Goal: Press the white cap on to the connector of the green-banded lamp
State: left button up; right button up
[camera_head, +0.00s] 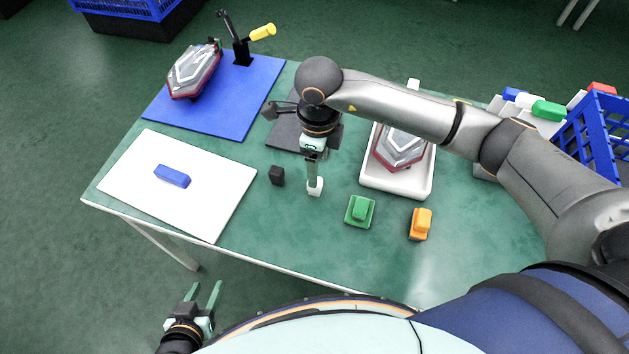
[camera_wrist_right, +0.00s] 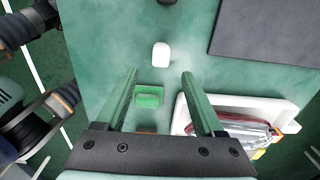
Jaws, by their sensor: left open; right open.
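The white cap (camera_head: 315,188) stands on the green table, just below my right gripper (camera_head: 314,168). In the right wrist view the cap (camera_wrist_right: 161,55) lies just beyond the fingertips, in line with the gap between them. My right gripper (camera_wrist_right: 160,76) is open and empty. My left gripper (camera_head: 205,292) is open and empty, off the table's front edge. One lamp (camera_head: 195,72) lies on the blue mat at the far left. Another lamp (camera_head: 400,148) lies in a white tray, partly behind my right arm. I cannot make out a green band or connector on either.
A green block (camera_head: 360,211), an orange block (camera_head: 420,224) and a black block (camera_head: 277,176) stand near the white cap. A yellow-handled clamp (camera_head: 242,50) stands on the blue mat (camera_head: 235,105). A white mat (camera_head: 205,205) carries a blue block (camera_head: 172,176). A blue crate (camera_head: 595,135) is at right.

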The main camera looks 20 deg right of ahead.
jog(key=f, duration=0.6)
jog(key=shift+w+a+f, duration=0.2)
jog(key=shift+f, duration=0.2)
grip_shut()
